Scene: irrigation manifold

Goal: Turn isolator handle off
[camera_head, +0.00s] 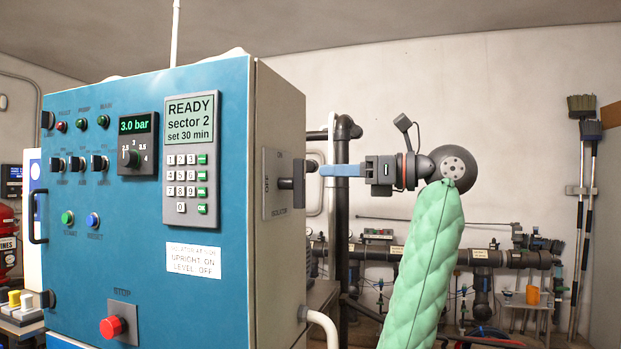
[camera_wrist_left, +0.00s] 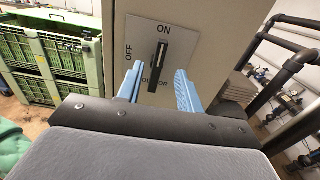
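The isolator handle (camera_head: 299,183) is a black lever on the grey plate (camera_head: 273,184) on the cabinet's right side. In the left wrist view the handle (camera_wrist_left: 158,66) stands upright, its upper end toward ON; OFF is marked at the plate's left. My left gripper (camera_head: 323,170) faces the handle from the right in the head view, its fingertips just short of it or beside it. In the wrist view its two blue fingers (camera_wrist_left: 159,80) are open, one on each side of the handle, with gaps and no visible contact. My right gripper is not in view.
The blue cabinet (camera_head: 100,250) carries a keypad panel, a 3.0 bar display and a red stop button (camera_head: 112,326). Its label (camera_head: 194,261) reads upright on, level off. A black vertical pipe (camera_head: 342,220) stands behind the gripper. Green crates (camera_wrist_left: 55,50) show in the wrist view.

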